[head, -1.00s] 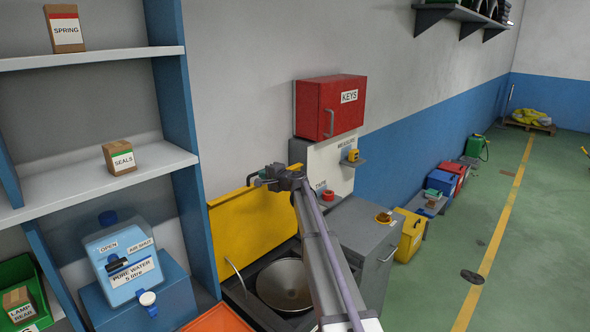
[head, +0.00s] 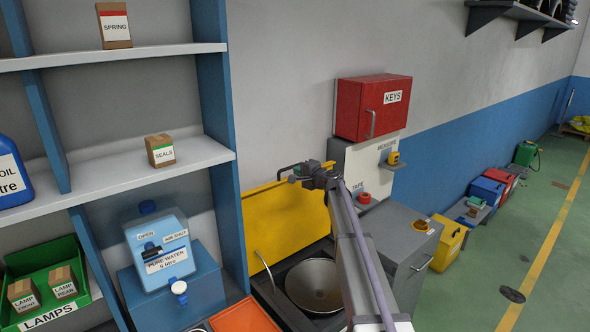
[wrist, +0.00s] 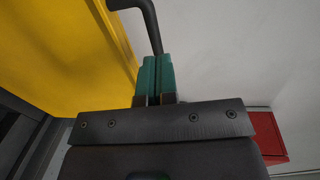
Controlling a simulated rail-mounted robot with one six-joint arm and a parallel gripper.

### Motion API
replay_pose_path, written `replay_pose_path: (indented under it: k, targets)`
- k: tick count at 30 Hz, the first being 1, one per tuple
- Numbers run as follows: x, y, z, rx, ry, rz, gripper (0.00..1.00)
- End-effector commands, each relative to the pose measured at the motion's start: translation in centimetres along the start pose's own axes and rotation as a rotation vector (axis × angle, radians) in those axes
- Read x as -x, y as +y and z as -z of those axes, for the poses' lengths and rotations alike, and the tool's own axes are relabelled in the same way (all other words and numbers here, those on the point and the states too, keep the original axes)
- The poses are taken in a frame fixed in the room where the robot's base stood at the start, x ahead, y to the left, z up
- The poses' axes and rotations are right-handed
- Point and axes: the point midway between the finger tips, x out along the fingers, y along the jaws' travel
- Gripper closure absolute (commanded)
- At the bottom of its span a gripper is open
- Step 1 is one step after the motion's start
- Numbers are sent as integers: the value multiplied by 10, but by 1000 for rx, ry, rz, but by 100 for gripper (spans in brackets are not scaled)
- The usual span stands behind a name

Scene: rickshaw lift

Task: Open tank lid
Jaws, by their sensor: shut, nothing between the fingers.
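The yellow tank lid (head: 290,220) stands raised, almost upright, near the wall behind the dark tank (head: 272,292). The tank is open, with a round metal bowl or funnel (head: 314,285) showing in it. My gripper (head: 300,172) is at the top edge of the lid, by its dark handle (head: 283,171). In the wrist view the teal fingers (wrist: 156,72) are shut and empty. The handle (wrist: 150,25) is just beyond their tips; I cannot tell if they touch. The lid (wrist: 60,60) fills the left of that view.
A red key cabinet (head: 372,108) hangs on the wall to the right. A grey cabinet (head: 395,240) stands right of the tank. Shelving (head: 120,172) with boxes and a water container (head: 160,250) is on the left. The green floor (head: 470,300) is open at right.

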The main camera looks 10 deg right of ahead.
Motion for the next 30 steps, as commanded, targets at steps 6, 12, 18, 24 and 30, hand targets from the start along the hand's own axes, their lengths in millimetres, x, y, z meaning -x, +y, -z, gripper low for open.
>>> replay_pose_path:
  k: [6,12,18,24,30]
  targets:
    - [67,-11,-3,1,2,0,100]
    - [100,-13,-2,0,0,0,100]
    - [104,-12,-1,0,-1,0,100]
    - [109,0,-18,77,-81,-65,100]
    - [188,105,-124,406,-372,-477,100]
